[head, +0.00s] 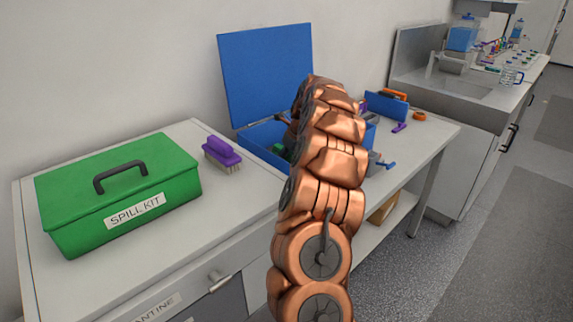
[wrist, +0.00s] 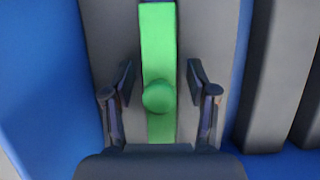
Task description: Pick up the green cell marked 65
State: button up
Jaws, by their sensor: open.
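In the wrist view a green strip with a round green knob (wrist: 158,97) runs down the middle of a dark grey block (wrist: 110,40). No number shows on it, so I cannot tell whether it is the cell marked 65. My gripper (wrist: 160,82) is open, with one finger on each side of the green strip and a gap on both sides. In the head view a small green piece (head: 278,148) shows inside the open blue box (head: 262,153). My arm hides much of the box and my gripper there.
The blue box's raised lid (head: 265,70) stands behind. Left are a green spill kit (head: 120,190) and a purple brush (head: 221,153). In the wrist view, blue box walls (wrist: 40,90) and other grey blocks (wrist: 270,80) flank the green strip.

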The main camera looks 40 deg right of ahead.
grip_shut()
dwell(0.5)
jog(key=shift+r, duration=0.1)
